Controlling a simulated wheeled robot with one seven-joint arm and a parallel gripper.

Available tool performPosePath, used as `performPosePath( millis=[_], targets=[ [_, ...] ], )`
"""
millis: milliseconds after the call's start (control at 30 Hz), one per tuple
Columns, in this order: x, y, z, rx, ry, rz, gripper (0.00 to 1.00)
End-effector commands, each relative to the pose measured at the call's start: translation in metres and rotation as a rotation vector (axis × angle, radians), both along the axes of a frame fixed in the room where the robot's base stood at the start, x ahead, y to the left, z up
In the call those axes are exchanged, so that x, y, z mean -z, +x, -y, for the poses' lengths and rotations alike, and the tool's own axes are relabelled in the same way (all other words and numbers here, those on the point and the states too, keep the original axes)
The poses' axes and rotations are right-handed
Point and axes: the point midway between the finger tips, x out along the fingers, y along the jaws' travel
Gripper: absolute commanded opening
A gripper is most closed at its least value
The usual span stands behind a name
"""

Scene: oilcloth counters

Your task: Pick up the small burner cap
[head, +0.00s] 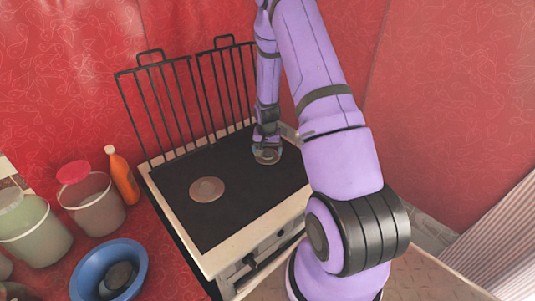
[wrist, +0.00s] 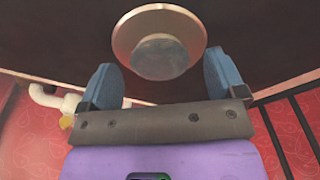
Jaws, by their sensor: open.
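A grey round cap (wrist: 160,57) sits on a wider pale burner ring on the dark cooktop. In the head view this burner (head: 267,158) is at the back right, partly covered by my gripper (head: 267,147). In the wrist view my gripper (wrist: 160,75) is open, with blue fingers at either side of the cap's picture and nothing between them. The fingers do not visibly touch the cap; the remaining gap is hard to judge. A second burner (head: 207,189) sits at the front left of the cooktop (head: 222,222), its disc pinkish and flat.
Two black grates (head: 172,108) stand raised along the cooktop's back edge, close to my arm. To the left are an orange bottle (head: 122,177), a red-lidded tub (head: 93,203), a green tub (head: 35,230) and a blue bowl (head: 83,267) holding a dark round object (head: 117,277).

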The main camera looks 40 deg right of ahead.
Motion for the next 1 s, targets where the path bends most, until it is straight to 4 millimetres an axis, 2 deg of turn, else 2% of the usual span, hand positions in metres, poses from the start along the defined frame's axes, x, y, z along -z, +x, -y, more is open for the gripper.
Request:
performPosePath(
  millis=[300,333,500,567,1000],
  targets=[
    [0.006,0.0005,0.0005,0.0,0.0,0.0,0.89],
    [0.006,0.0005,0.0005,0.0,0.0,0.0,0.87],
    [0.0059,0.0005,0.0004,0.0,0.0,0.0,0.48],
    [0.0059,0.0005,0.0004,0.0,0.0,0.0,0.37],
    [0.0032,0.0007,0.0005,0.0,0.001,0.001,0.37]
  ],
)
